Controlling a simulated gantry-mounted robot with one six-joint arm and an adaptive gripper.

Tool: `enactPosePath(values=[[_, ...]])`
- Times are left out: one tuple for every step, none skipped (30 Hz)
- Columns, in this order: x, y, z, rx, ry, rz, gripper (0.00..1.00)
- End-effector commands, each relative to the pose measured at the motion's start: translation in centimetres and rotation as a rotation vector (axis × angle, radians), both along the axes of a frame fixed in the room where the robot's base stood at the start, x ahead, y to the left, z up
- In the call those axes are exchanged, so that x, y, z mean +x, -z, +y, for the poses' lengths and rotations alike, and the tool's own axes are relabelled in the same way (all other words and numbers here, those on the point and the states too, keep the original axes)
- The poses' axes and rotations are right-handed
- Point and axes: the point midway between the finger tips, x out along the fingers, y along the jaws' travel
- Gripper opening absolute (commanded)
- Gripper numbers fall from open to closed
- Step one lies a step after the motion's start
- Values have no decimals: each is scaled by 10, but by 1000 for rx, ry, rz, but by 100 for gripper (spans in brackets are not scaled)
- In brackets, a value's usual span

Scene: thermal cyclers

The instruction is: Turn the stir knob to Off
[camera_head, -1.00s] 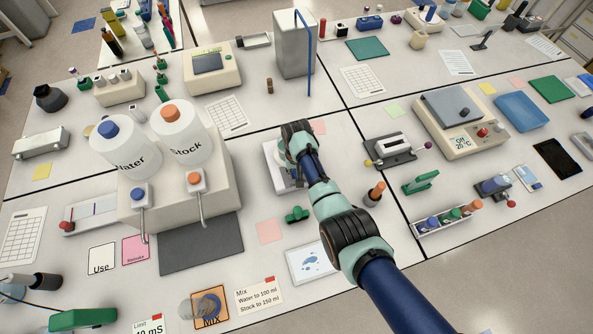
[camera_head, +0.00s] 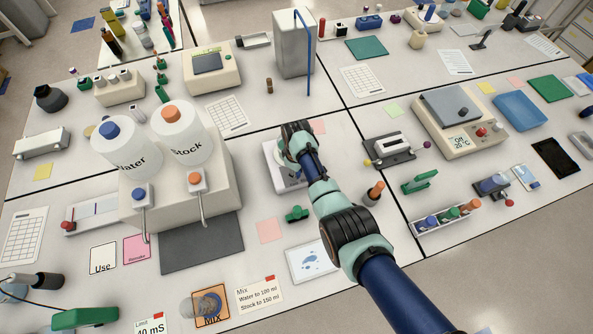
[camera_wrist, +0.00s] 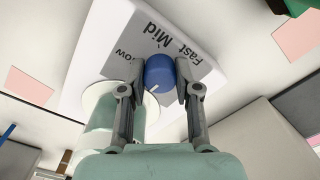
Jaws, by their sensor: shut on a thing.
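A white mark on the knob points to the lower left of that view. The labels "Fast" and "Mid" and a partly hidden one ending in "ow" show on the face. I cannot see an "Off" label. In the head view my arm and gripper cover much of the stirrer (camera_head: 273,160), and the knob is hidden there.
A dispenser with Water (camera_head: 122,150) and Stock (camera_head: 181,133) bottles stands left of the stirrer. A green clip-like object (camera_head: 297,214) lies just in front. A grey box (camera_head: 296,50) stands behind, and a black-based device (camera_head: 390,150) sits to the right.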

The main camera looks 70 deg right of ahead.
Motion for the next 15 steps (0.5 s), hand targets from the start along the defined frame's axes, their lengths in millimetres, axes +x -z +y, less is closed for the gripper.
enactPosePath(values=[[0, -2, 0, 0, -21, 0, 0], [0, -2, -1, 0, -33, 0, 0], [0, -2, -1, 0, -50, 0, 0], [0, -2, -1, 0, -59, 0, 0], [0, -2, -1, 0, -69, 0, 0], [0, -2, -1, 0, -80, 0, 0], [0, -2, -1, 0, -87, 0, 0], [0, -2, -1, 0, -93, 0, 0], [0, -2, -1, 0, -99, 0, 0], [0, -2, -1, -1, -104, 0, 0], [0, -2, -1, -1, -107, 0, 0], [0, -2, -1, -1, -111, 0, 0], [0, -2, -1, -1, -113, 0, 0], [0, -2, -1, -1, -114, 0, 0], [0, -2, -1, -1, -115, 0, 0]])
